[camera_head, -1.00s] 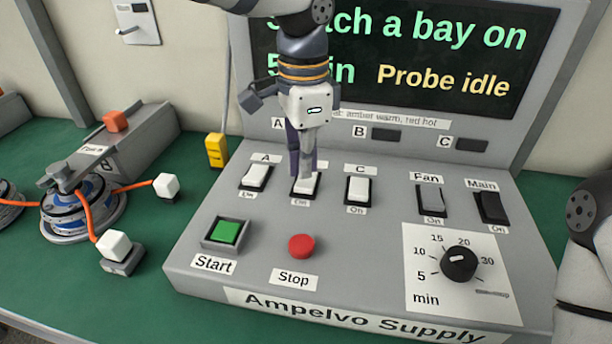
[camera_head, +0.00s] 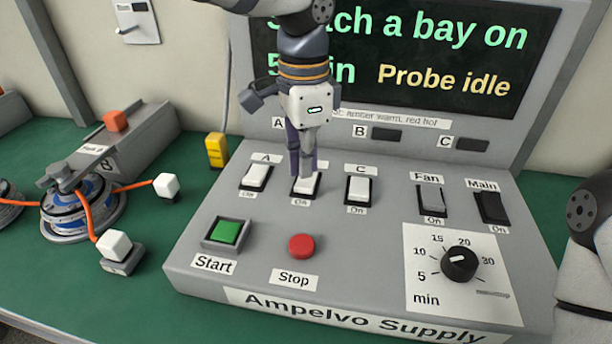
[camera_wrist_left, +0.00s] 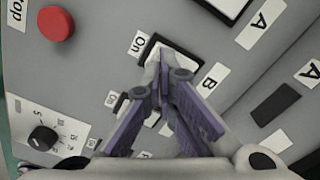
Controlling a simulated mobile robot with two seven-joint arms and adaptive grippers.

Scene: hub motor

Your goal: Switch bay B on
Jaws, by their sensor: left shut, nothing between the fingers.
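The bay B switch (camera_head: 305,187) is a white rocker in a black frame on the grey supply panel, between switch A (camera_head: 256,176) and switch C (camera_head: 358,189). My left gripper (camera_head: 302,172) is shut and empty, pointing down with its fingertips at the B rocker. In the left wrist view the fingertips (camera_wrist_left: 160,62) overlap the white rocker (camera_wrist_left: 176,54) beside the "B" label; whether they touch it I cannot tell. The fingers hide part of the switch. The B lamp (camera_head: 386,135) is dark. The display (camera_head: 400,60) reads "Probe idle". My right gripper is out of view.
The panel also holds a green Start button (camera_head: 225,232), red Stop button (camera_head: 301,246), Fan switch (camera_head: 431,199), Main switch (camera_head: 491,207) and minutes dial (camera_head: 459,262). A hub motor (camera_head: 75,212) with orange cables stands left on the green bench. A yellow block (camera_head: 216,150) is behind the panel's left edge.

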